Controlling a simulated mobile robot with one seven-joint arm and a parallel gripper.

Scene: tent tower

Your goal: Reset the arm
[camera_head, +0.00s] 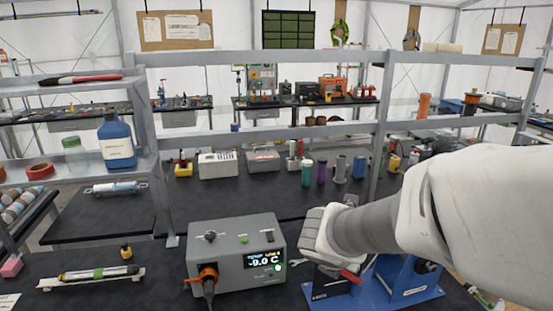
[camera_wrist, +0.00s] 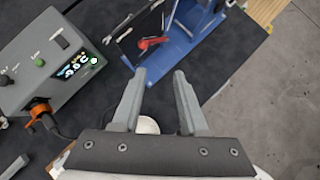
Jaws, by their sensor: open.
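My gripper (camera_wrist: 160,90) shows in the wrist view with its two grey fingers apart and nothing between them. In the head view my white and grey arm reaches in from the right, and its end hangs over the bench beside a grey control box (camera_head: 237,254). The fingers are hidden in the head view. The box has a display reading -9.0 C and an orange connector (camera_head: 208,275) with a dark cable. The box (camera_wrist: 50,55) is left of the fingers in the wrist view. A blue stand (camera_head: 395,285) lies beyond the gripper, with a red-handled tool (camera_wrist: 152,43) at it.
A slim tube on a white holder (camera_head: 91,277) and a small yellow-black bottle (camera_head: 126,252) lie left of the box. Metal shelf posts and rails (camera_head: 255,138) stand behind the bench. A blue bottle (camera_head: 116,143) stands on the left shelf. Several coloured cylinders stand on the rear bench.

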